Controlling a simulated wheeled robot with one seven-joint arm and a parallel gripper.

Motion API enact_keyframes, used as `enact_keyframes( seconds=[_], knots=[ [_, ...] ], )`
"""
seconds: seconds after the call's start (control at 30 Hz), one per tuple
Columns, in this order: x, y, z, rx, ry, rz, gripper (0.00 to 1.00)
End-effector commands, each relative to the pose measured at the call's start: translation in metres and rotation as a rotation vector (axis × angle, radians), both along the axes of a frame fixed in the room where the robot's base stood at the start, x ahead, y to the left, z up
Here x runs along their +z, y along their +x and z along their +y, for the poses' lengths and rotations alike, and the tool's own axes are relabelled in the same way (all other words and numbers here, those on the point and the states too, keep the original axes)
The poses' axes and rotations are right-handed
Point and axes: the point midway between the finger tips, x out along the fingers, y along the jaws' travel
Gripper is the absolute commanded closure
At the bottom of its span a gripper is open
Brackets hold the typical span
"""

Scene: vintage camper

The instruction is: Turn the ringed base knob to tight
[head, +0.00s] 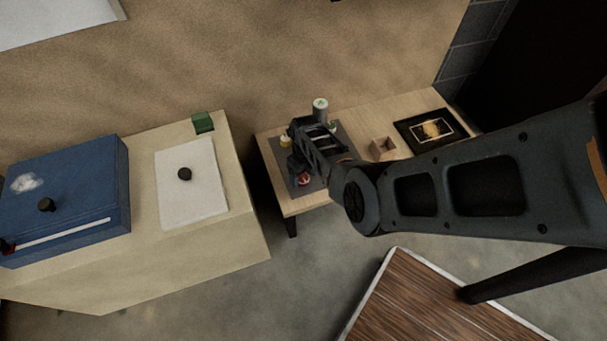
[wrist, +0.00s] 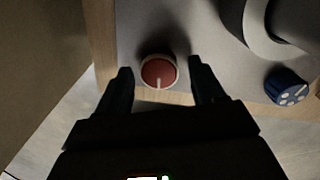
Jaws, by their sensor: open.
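In the wrist view a round red knob (wrist: 159,73) with a white ring around it and a pale pointer line sits on a grey panel near the edge of a wooden table. The pointer line runs toward my side of the picture. My gripper (wrist: 161,78) is open, with one finger on each side of the red knob and a visible gap at both sides. In the head view the red knob (head: 304,180) shows at the front of the grey panel, partly hidden by my gripper (head: 299,165). I cannot make out any tight marking.
A blue knob with white dots (wrist: 287,87) and a large pale ring-shaped part (wrist: 266,30) are to the right in the wrist view. The table also holds a pale cylinder (head: 320,108), a small wooden box (head: 383,148) and a black tray (head: 408,137). A cream cabinet (head: 235,205) stands left.

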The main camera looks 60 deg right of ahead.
Motion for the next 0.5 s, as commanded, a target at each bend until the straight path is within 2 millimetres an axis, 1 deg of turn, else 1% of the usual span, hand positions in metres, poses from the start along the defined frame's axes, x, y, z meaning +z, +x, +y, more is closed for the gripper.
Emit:
enact_keyframes(
  seconds=[0.3, 0.4, 0.5],
  knots=[
    [0.050, -0.001, -0.002, 0.001, -0.002, 0.000, 0.32],
    [0.063, -0.001, -0.003, 0.001, -0.001, 0.000, 0.32],
    [0.072, -0.001, -0.004, 0.000, -0.001, 0.000, 0.32]
  ],
)
